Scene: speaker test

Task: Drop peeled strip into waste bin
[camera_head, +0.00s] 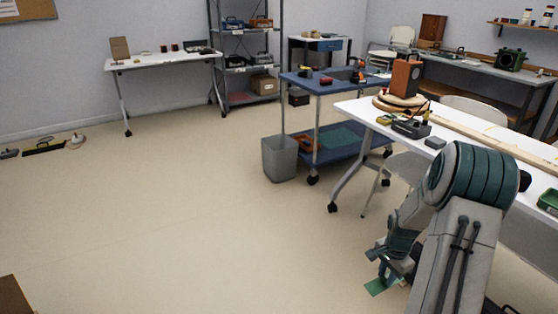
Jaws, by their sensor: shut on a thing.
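The grey waste bin (279,159) stands upright on the floor at the left end of the blue cart, near the middle of the picture. My gripper (384,277) is low at the lower right, in front of the bin and to its right, well apart from it. It is shut on a thin green strip (375,287), which sticks out below the fingers to the left. My own arm hides part of the gripper. The inside of the bin is mostly hidden.
A blue cart (330,88) with tools stands right behind the bin. A white worktable (353,107) with a speaker (405,77) on a round wooden board is on the right. A white chair (405,168) is under it.

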